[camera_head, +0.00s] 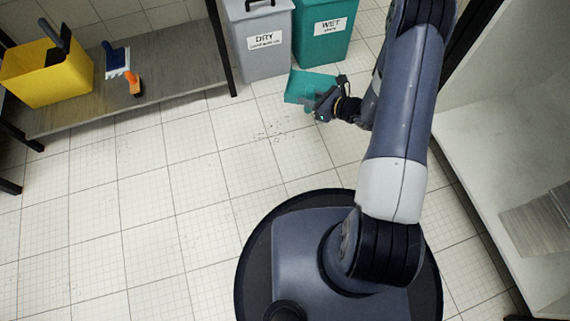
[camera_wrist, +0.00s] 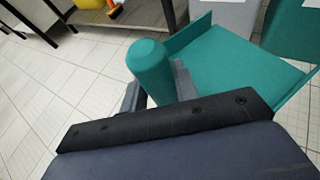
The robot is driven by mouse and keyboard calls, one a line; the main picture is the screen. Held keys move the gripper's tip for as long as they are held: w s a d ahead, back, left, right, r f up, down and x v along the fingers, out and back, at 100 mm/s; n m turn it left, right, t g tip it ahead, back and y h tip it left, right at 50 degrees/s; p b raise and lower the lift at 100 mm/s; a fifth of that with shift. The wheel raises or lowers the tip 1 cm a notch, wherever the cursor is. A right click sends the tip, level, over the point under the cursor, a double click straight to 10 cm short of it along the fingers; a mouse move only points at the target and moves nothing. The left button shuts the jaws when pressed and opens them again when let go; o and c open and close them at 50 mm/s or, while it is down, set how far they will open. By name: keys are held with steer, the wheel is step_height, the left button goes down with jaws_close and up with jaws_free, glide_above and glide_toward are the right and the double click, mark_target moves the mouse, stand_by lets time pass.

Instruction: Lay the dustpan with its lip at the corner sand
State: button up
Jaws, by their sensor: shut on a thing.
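The teal dustpan (camera_head: 303,87) is held by my gripper (camera_head: 322,106) in front of the two bins in the head view. In the wrist view the dustpan (camera_wrist: 225,68) shows its flat pan with raised side walls, and its round handle (camera_wrist: 151,70) stands between my fingers. My gripper is shut on that handle. I cannot tell whether the pan touches the floor. Scattered dark sand (camera_head: 272,134) lies on the floor tiles, below and left of the dustpan in the head view. No sand is clear in the wrist view.
A grey DRY bin (camera_head: 262,62) and a teal WET bin (camera_head: 322,45) stand at the back. A low grey bench (camera_head: 165,92) at left bears a yellow bucket (camera_head: 45,82) and a brush (camera_head: 117,62) with an orange-handled tool (camera_head: 134,84). Open floor lies centre left.

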steer(key=s+a+f+n+g+y, duration=0.2)
steer(key=s+a+f+n+g, duration=0.1)
steer(key=s+f, duration=0.5)
steer(key=s+a+f+n+g+y, duration=0.1)
steer(key=s+a+f+n+g, duration=0.3)
steer(key=f, duration=0.7)
steer(key=shift+m+t, duration=0.4)
steer(key=shift+m, duration=0.2)
steer(key=shift+s+d+f+b, duration=0.25)
steer(key=shift+f+b, duration=0.65)
steer(key=shift+f, duration=0.7)
steer(key=shift+s+d+f+b, duration=0.1)
steer(key=shift+s+f+b, duration=0.2)
steer(key=shift+f+b, duration=0.95)
steer(key=shift+s+d+f+b, duration=0.25)
steer(key=shift+f+b, duration=0.25)
steer(key=shift+f, duration=1.45)
steer(key=shift+f, duration=0.1)
steer(key=o, duration=1.1)
steer(key=shift+c, duration=0.2)
